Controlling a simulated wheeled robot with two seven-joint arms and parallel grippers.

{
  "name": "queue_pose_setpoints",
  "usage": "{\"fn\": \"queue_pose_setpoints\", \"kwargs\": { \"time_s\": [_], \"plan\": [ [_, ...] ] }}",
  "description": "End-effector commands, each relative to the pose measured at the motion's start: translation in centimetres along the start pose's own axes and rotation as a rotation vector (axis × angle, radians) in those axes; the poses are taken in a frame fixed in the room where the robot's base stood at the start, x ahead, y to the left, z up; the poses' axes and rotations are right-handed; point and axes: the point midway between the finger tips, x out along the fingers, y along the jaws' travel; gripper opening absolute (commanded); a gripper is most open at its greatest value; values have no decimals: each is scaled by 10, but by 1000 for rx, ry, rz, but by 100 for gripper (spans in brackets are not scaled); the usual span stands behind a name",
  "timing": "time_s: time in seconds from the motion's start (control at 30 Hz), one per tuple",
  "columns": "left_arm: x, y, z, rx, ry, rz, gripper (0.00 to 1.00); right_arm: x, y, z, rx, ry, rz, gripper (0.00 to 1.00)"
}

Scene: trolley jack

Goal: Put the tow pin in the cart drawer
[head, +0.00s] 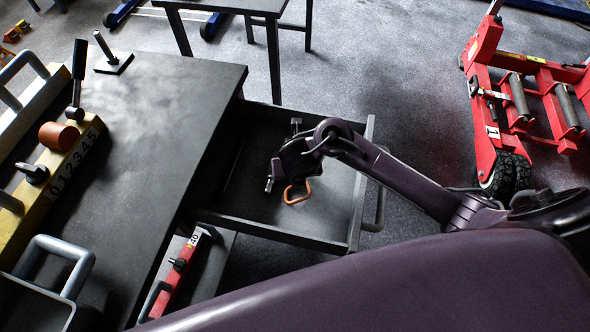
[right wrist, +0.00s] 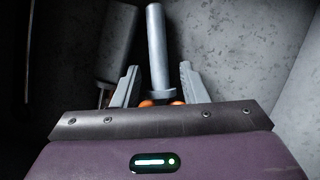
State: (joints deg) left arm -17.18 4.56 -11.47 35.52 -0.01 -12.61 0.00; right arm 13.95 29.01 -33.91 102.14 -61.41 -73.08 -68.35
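The tow pin, with a pale grey shaft (right wrist: 157,45) and an orange loop handle (head: 297,192), is inside the open cart drawer (head: 340,215). In the head view only the loop shows clearly. My right gripper (head: 277,181) is down in the drawer next to the loop. In the right wrist view, its fingers (right wrist: 158,80) are spread on both sides of the pin, with a gap at each side of the shaft. Whether the pin touches the drawer floor is unclear. My left gripper is not in view.
The dark cart top (head: 150,120) lies left of the drawer, with a black-based post (head: 113,62) and a yellow numbered rack (head: 50,165) on it. A red trolley jack (head: 490,110) stands at the right. A dark table (head: 225,5) stands behind.

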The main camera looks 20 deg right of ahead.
Motion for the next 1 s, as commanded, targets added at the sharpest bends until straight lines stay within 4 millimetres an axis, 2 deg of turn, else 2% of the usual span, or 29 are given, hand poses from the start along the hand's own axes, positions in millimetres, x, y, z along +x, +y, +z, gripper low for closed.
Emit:
{"fn": "queue_pose_setpoints", "kwargs": {
  "time_s": [0.17, 0.27, 0.7, 0.83, 1.0],
  "plan": [
    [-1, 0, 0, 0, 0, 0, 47, -1, 0, 0, 0, 0, 0, 39],
    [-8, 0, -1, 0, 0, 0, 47, -9, 0, 2, 0, 1, 1, 39],
    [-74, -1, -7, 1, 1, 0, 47, -98, 1, 4, 1, 2, 2, 39],
    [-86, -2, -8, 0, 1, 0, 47, -114, 1, 3, 1, 1, 2, 39],
    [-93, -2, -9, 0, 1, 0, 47, -123, 0, 2, 0, 1, 0, 39]
  ]
}}
